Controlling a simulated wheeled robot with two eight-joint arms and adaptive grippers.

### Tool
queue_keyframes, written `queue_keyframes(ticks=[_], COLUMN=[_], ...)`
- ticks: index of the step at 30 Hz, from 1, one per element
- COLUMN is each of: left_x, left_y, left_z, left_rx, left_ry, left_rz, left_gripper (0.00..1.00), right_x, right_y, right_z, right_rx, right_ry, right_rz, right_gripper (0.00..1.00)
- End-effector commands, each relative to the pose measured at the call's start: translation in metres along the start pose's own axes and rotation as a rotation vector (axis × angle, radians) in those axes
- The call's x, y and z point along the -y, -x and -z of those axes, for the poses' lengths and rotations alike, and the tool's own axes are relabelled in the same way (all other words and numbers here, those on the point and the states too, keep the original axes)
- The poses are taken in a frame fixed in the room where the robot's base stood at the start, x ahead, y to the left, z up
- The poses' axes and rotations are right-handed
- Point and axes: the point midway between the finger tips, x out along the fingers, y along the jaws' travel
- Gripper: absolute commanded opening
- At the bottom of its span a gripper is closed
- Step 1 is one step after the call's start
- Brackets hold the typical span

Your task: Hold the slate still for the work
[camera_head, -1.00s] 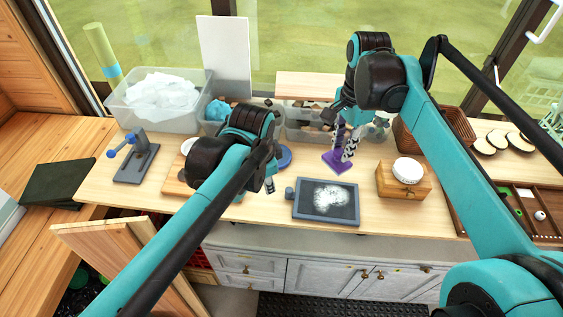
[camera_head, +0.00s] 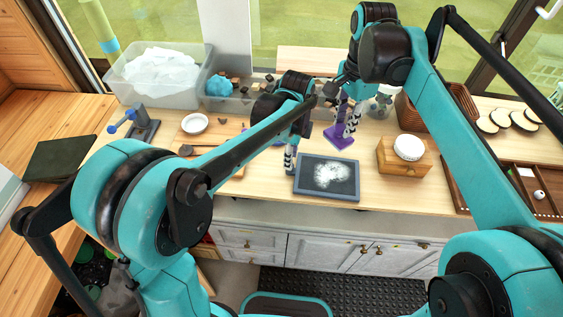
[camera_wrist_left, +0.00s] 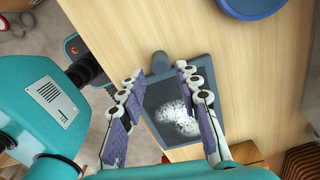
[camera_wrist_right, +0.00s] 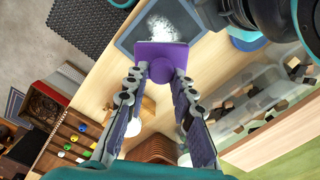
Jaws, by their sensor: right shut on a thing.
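The slate (camera_head: 313,188) is a dark framed panel with a white chalky smudge, lying flat at the front of the bench. A small grey cylinder (camera_wrist_left: 160,60) stands at its edge in the left wrist view. My left gripper (camera_head: 291,163) is at the slate's left side. Its fingers (camera_wrist_left: 159,72) are apart, one on each side of the cylinder and slate edge; contact is unclear. My right gripper (camera_head: 346,124) is shut on the round knob of a purple flat-plated tool (camera_head: 339,139), behind the slate. The tool also shows in the right wrist view (camera_wrist_right: 161,54).
A wooden box (camera_head: 402,165) with a round white top stands right of the slate. A white dish (camera_head: 194,124) and a vise-like blue-handled stand (camera_head: 141,128) are left. Clear bins (camera_head: 155,99) line the back.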

Motion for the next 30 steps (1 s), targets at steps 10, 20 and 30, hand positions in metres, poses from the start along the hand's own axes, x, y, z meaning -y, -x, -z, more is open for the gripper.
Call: queue_keyframes(ticks=[10, 20, 30], left_x=[0.000, 0.000, 0.000], left_y=[-0.046, -0.051, -0.051], left_z=[0.000, 0.000, 0.000], left_rx=[0.000, 0.000, 0.000], left_ry=[0.001, 0.001, 0.001], left_rz=[0.001, 0.001, 0.001], left_gripper=[0.33, 0.33, 0.01], right_x=[0.000, 0.000, 0.000], right_y=[0.000, 0.000, 0.000], right_z=[0.000, 0.000, 0.000], right_rx=[0.000, 0.000, 0.000], right_ry=[0.000, 0.000, 0.000], right_rz=[0.000, 0.000, 0.000], right_gripper=[0.01, 0.01, 0.01])
